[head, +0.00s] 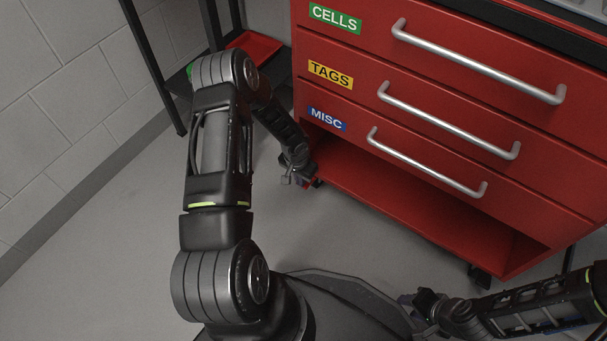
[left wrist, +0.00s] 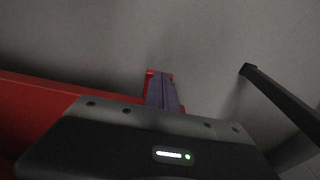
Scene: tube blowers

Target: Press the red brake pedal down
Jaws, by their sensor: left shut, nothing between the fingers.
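The red brake pedal (head: 308,184) shows as a small red patch low by the cabinet's front left corner, mostly hidden by my left gripper (head: 302,180). In the left wrist view, red edges of the pedal (left wrist: 150,74) show around the tips of my left gripper (left wrist: 162,92). The fingers are shut with nothing between them. They lie over or against the pedal; I cannot tell whether they touch it or how far down it is. My right gripper (head: 428,303) is at the lower right, dark and small, its fingers unclear.
A red cabinet (head: 430,70) with drawers marked CELLS, TAGS and MISC and an open bottom shelf fills the right side. A black stand (head: 150,65) with a red tray (head: 255,45) is at the back left. Grey floor (head: 90,260) is clear at the left.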

